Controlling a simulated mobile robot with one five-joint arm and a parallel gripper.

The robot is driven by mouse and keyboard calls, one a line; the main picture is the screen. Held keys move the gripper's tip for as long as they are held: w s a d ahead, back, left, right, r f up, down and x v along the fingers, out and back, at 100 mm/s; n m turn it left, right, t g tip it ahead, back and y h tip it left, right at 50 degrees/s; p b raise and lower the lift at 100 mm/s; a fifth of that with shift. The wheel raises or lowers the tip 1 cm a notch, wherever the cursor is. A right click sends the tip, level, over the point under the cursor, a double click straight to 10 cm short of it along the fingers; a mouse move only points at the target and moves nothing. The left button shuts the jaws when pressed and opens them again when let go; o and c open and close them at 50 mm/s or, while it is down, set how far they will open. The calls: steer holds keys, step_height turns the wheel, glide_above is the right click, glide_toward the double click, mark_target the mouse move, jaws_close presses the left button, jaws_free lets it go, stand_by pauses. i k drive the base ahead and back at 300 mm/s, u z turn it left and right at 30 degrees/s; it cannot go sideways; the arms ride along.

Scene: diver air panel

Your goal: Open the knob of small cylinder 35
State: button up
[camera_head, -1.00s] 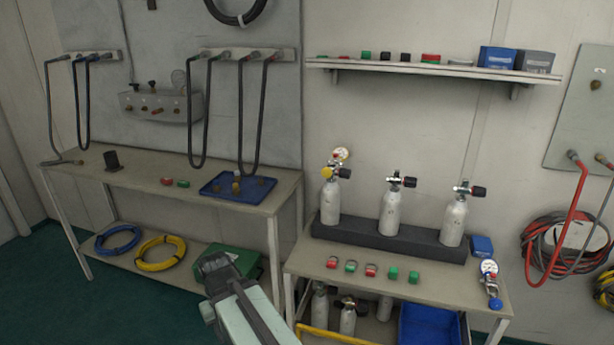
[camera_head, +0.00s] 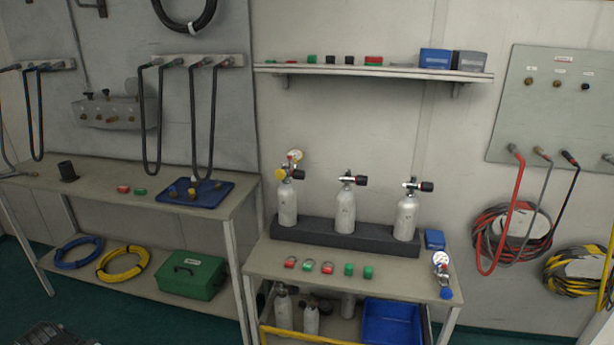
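Three small white cylinders stand upright in a dark rack (camera_head: 335,236) on the right bench: the left cylinder (camera_head: 288,205), the middle cylinder (camera_head: 345,211) and the right cylinder (camera_head: 405,217). Each valve has a black knob pointing right: the left knob (camera_head: 298,174), the middle knob (camera_head: 361,181) and the right knob (camera_head: 427,187). The left one also carries a yellow part and a gauge (camera_head: 295,156). Cylinder numbers are too small to read, so I cannot tell which is 35. My gripper (camera_head: 50,336) shows only partly at the bottom left edge, far from the cylinders; its fingers are unclear.
Red and green small items (camera_head: 327,267) lie along the bench front, with a gauge (camera_head: 440,259) at its right end. A shelf (camera_head: 380,71) hangs above the cylinders. A blue bin (camera_head: 390,320) and more cylinders stand below. Hoses (camera_head: 520,225) hang at right.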

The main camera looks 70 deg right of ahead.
mark_target(299, 175)
steer(key=z, duration=0.05)
steer(key=k, duration=1.3)
steer(key=z, duration=0.75)
steer(key=i, duration=0.65)
steer(key=u, duration=0.05)
